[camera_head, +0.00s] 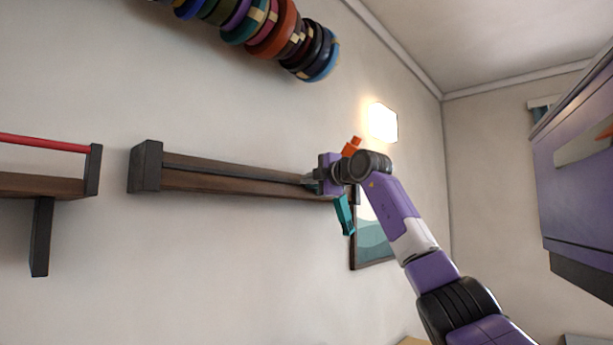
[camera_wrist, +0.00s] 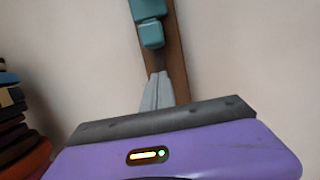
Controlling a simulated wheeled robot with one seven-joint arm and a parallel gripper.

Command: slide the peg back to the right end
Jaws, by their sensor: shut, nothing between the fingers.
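A long dark wooden rail (camera_head: 240,181) runs along the wall, with a dark block (camera_head: 147,166) at its left end. Its right end is hidden behind my arm. A teal piece, which looks like the peg (camera_head: 344,215), shows just right of and below my gripper (camera_head: 309,182). In the wrist view the teal peg (camera_wrist: 150,24) sits on the brown rail (camera_wrist: 178,55), beyond my fingertips. My gripper (camera_wrist: 158,76) is shut and empty, its grey fingers together over the rail. A gap shows between the fingertips and the peg.
A shelf (camera_head: 40,186) with a red bar (camera_head: 40,143) is at the left. Several coloured spools (camera_head: 270,30) hang above the rail. A framed picture (camera_head: 372,238) and a lit lamp (camera_head: 383,122) are on the wall; a purple cabinet (camera_head: 575,190) is at the right.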

